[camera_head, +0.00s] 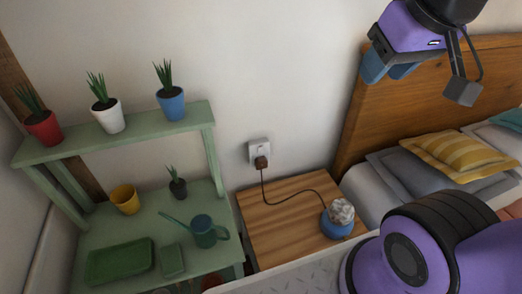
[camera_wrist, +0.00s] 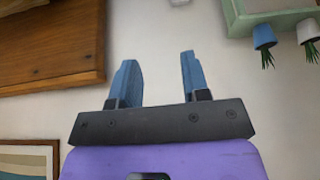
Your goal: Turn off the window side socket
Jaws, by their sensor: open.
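The wall socket (camera_head: 260,150) is a white plate with a small switch on its upper part and a brown plug (camera_head: 262,162) in its lower part. It is on the wall above the wooden bedside table. The switch position is too small to tell. My gripper (camera_head: 388,69) is up and to the right of the socket, in front of the headboard, well apart from it. Its blue fingers are open and empty, and they show in the wrist view (camera_wrist: 158,58). A white piece at the top edge of the wrist view (camera_wrist: 180,2) may be the socket; it is cut off.
A black cord runs from the plug across the bedside table (camera_head: 275,235) to a blue lamp-like object (camera_head: 338,218). A green plant shelf (camera_head: 150,135) with several pots stands left. The bed's wooden headboard (camera_head: 395,120) is right. The wall between is clear.

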